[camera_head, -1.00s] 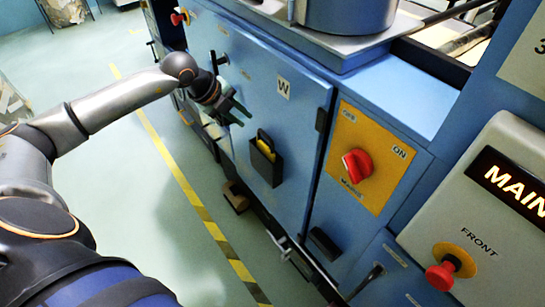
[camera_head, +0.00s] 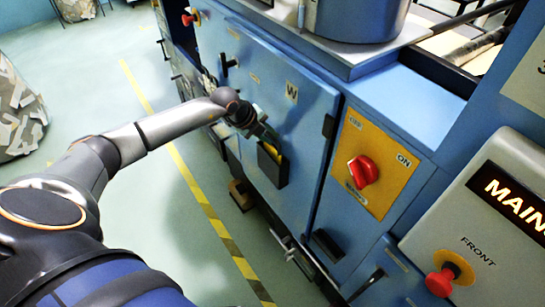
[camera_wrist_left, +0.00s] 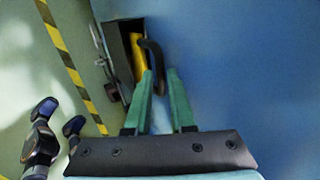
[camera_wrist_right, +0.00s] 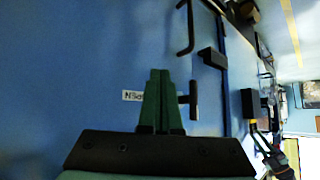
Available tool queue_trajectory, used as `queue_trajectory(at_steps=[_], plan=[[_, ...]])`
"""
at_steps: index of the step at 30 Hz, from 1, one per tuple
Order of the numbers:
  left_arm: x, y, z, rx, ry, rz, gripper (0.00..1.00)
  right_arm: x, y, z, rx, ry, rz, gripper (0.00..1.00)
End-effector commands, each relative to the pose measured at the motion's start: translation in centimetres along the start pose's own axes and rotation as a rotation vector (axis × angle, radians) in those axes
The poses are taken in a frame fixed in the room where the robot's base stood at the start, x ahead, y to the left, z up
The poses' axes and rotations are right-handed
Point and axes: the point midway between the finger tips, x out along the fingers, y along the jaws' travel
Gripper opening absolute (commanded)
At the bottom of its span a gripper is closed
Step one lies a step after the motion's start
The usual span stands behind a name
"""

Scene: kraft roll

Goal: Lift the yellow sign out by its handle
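The yellow sign (camera_head: 273,153) sits in a black holder (camera_head: 271,169) on the blue cabinet door. In the left wrist view, the sign (camera_wrist_left: 138,56) shows as a yellow strip in the holder, with its curved black handle (camera_wrist_left: 153,58) standing out. My left gripper (camera_head: 268,135) is just above the holder and hides the handle in the head view. In the left wrist view, its green fingers (camera_wrist_left: 161,74) are apart, with the handle's end showing between them; I cannot tell whether they touch it. My right gripper (camera_wrist_right: 160,72) is shut and empty, facing blue panel.
A red rotary switch (camera_head: 362,171) on a yellow plate is right of the door. A red button (camera_head: 440,281) is on the grey console. A black door handle (camera_head: 229,64) juts out left of the W label. Open floor with a striped line (camera_head: 215,224) lies left.

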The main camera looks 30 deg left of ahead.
Motion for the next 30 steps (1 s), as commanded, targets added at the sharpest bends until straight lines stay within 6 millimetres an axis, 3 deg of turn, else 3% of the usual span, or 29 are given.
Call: queue_trajectory(at_steps=[3, 10, 30], plan=[[-0.01, -0.01, 0.0, 0.0, 0.0, 0.0, 0.22, 0.02, -0.01, 0.0, 0.0, 0.0, 0.0, 0.0], [-0.04, -0.01, 0.01, -0.001, 0.0, 0.0, 0.0, 0.02, 0.0, -0.01, 0.0, 0.0, 0.0, 0.0], [-0.06, -0.01, 0.01, -0.001, 0.0, -0.001, 0.0, 0.03, 0.01, -0.01, 0.001, 0.0, 0.0, 0.0]])
